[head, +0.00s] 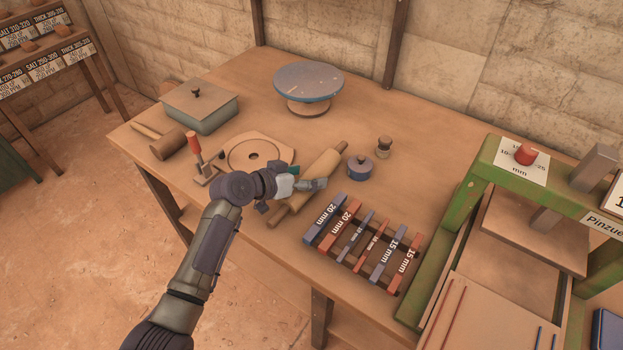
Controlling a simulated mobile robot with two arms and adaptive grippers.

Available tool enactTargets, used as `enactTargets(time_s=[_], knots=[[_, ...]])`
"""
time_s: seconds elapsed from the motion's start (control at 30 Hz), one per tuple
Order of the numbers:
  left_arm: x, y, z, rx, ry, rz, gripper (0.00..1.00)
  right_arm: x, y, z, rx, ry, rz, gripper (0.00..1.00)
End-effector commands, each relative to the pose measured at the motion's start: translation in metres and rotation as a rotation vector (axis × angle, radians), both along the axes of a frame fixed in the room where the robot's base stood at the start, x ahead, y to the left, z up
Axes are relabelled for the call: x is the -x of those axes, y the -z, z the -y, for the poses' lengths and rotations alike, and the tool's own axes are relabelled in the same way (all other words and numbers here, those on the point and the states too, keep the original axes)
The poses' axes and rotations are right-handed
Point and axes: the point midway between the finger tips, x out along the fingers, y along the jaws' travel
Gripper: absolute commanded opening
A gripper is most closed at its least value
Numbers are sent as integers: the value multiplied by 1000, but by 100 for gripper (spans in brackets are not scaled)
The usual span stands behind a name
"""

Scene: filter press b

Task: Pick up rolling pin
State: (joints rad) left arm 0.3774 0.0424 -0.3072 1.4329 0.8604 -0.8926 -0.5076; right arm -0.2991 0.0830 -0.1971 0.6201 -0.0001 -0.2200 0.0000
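The wooden rolling pin (322,168) lies diagonally on the workbench, one handle toward the back right and the other toward the front edge. My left gripper (306,182) is over the middle of the pin and covers part of it. I cannot tell whether its fingers touch the pin or how far apart they are. My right gripper is not in view.
Labelled bars (360,240) lie right of the pin. A green press (481,165) stands at right.

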Motion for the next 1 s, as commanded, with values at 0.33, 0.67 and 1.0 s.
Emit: enactTargets(time_s=[0.33, 0.67, 1.0], knots=[[0, 0, 0, 0, 0, -1, 26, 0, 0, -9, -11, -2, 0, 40], [0, -1, 0, 1, 0, 1, 4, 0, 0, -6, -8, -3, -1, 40], [-1, -28, 0, 2, 0, 7, 4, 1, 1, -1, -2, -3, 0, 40]])
